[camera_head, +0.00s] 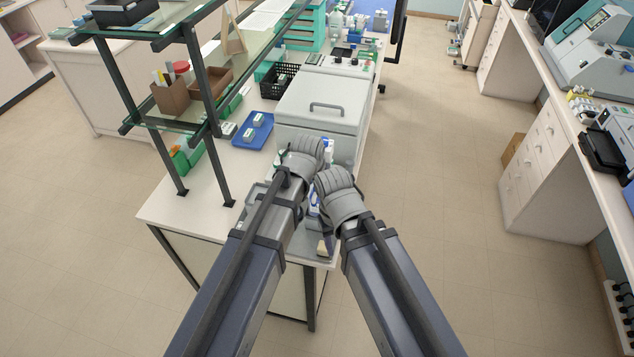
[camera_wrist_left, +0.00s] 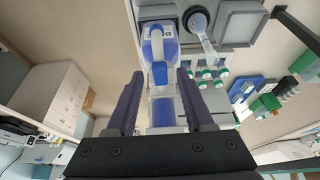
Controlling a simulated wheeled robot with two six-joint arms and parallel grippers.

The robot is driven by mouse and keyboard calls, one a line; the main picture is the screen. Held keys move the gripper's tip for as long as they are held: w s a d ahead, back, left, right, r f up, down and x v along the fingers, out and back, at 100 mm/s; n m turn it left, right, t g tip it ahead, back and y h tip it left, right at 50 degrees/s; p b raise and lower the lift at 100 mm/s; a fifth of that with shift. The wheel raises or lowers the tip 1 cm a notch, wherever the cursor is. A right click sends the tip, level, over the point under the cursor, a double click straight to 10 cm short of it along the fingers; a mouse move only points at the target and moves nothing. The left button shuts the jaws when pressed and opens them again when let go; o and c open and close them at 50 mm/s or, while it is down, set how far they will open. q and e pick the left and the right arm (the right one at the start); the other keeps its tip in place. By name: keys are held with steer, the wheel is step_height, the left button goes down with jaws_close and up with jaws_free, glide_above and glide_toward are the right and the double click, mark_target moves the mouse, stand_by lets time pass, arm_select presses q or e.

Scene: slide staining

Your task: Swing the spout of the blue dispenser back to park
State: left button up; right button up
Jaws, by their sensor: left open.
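The blue dispenser (camera_wrist_left: 161,45) shows in the left wrist view as a white and blue head above a body of blue liquid (camera_wrist_left: 162,108). A pale narrow part, possibly its spout, points down the picture toward my gripper. My left gripper (camera_wrist_left: 160,100) is open, with one dark finger on each side of the blue body as seen here. I cannot tell whether the fingers touch it. In the head view my arms cover most of this spot; only bits of blue and white show between them. My right gripper's fingers are hidden behind its own wrist.
Beside the dispenser are a round black-rimmed part with a pale arm (camera_wrist_left: 197,21), grey trays (camera_wrist_left: 240,24) and several green-capped bottles (camera_wrist_left: 205,75). A grey lidded machine (camera_head: 320,103), blue tray (camera_head: 253,130) and glass shelf rack (camera_head: 207,75) stand on the bench.

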mark_target(315, 197)
arm_select(q)
steer(key=p+v, duration=0.6)
steer(key=v, duration=0.1)
steer(key=shift+s+r, duration=0.1)
steer(key=shift+r, duration=0.15)
steer(key=shift+f, duration=0.1)
steer(key=s+a+f+n+g+y, duration=0.1)
steer(key=s+a+g, duration=0.1)
steer(key=s+a, duration=0.45)
steer(key=s+a+n+g, duration=0.1)
steer(key=s+a+n, duration=0.15)
steer(key=a, duration=0.75)
steer(key=s+d+f+m+b, duration=0.1)
steer(key=s+d+f+b, duration=0.1)
steer(key=f+b, duration=0.5)
steer(key=s+d+f+m+g+y+b, duration=0.1)
steer(key=s+d+f+m+b, duration=0.1)
steer(key=d+f+b, duration=0.3)
steer(key=s+d+f+m+b, duration=0.1)
steer(key=s+d+f+b, duration=0.2)
steer(key=f+b, duration=0.7)
steer(key=shift+d+f+g+b, duration=0.3)
steer(key=shift+f+b, duration=0.1)
steer(key=shift+f, duration=0.45)
